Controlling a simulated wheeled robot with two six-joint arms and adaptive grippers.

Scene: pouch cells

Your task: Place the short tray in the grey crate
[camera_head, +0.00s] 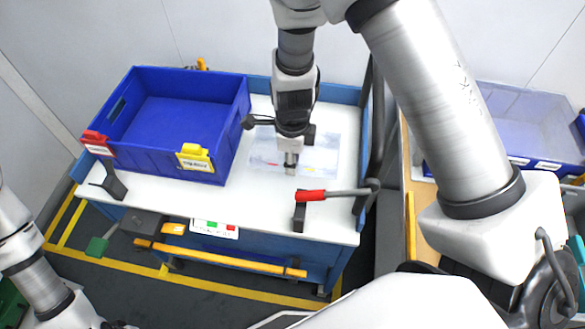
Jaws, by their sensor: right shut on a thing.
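A clear, shallow tray (322,152) with small coloured marks lies on the white top of the blue cart, right of the blue crate. I take it for the short tray. My right gripper (291,165) comes down from above over the tray's left-middle part and is shut on it. The gripper hides part of the tray, and its grip is small in the picture. I cannot make out a clearly grey crate. My left arm shows at the lower left, but its gripper is out of view.
A blue crate (134,153) with a red clip (96,139) and a yellow clip (195,157) stands on the cart top (230,200). A red-handled toggle clamp (311,195) is at the front. Translucent and blue bins (520,110) stand on the right.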

